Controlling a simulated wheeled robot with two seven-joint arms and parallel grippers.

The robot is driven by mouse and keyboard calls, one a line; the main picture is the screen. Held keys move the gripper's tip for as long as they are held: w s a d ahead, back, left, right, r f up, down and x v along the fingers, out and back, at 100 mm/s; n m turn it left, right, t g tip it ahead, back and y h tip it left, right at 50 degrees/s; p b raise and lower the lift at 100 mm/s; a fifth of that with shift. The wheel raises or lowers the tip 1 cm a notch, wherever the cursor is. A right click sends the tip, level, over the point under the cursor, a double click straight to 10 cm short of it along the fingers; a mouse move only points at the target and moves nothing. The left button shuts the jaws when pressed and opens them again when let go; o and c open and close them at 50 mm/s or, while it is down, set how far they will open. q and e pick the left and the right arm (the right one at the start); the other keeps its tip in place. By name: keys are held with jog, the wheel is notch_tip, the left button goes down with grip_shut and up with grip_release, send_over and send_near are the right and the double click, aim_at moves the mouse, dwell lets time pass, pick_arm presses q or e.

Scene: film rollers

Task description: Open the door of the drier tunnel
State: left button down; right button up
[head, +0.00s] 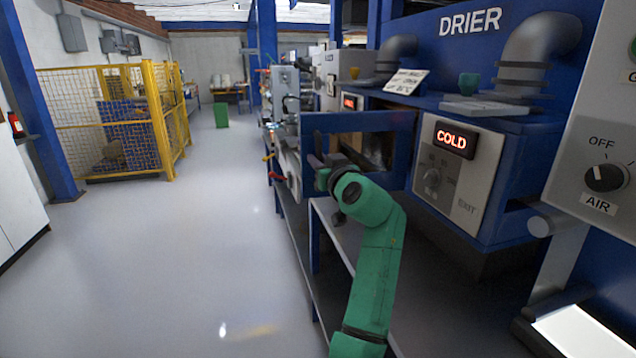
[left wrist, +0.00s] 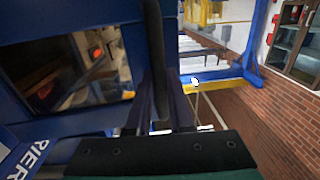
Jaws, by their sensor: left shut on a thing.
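The drier tunnel (head: 490,130) is a blue machine on the right, with a lit COLD display (head: 452,139). Its blue-framed door with a dark window (head: 408,128) stands out from the machine's front, at an angle to the control panel, so it looks swung open. The door fills the left of the left wrist view (left wrist: 25,65). My left gripper (head: 326,170), on a green arm, is shut on the dark bar handle (left wrist: 156,50) at the door's free left edge. Its fingers partly hide the handle. My right gripper is out of view.
The grey control panel (head: 435,180) is right of the door. An AIR knob panel (head: 605,165) is at far right. Clear floor (head: 180,260) lies to the left.

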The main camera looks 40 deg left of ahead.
pick_arm(q)
jog(key=d+n+g, duration=0.1)
jog(key=d, duration=0.1)
jog(key=s+d+g+y+b, duration=0.1)
jog(key=shift+s+d+r+n+g+b, duration=0.1)
jog(key=shift+s+d+n+g+b, duration=0.1)
jog(key=shift+d+n+g+b, duration=0.15)
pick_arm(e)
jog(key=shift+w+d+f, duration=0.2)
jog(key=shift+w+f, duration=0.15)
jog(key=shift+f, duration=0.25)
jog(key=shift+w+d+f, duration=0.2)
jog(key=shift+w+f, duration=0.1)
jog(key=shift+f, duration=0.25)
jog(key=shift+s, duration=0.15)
pick_arm(q)
jog(key=c, duration=1.1)
grip_release()
jog(key=b+v, duration=0.1)
jog(key=v, duration=0.6)
jog(key=shift+s+d+b, duration=0.1)
jog(key=shift+d+b, duration=0.2)
jog(key=shift+b, duration=0.05)
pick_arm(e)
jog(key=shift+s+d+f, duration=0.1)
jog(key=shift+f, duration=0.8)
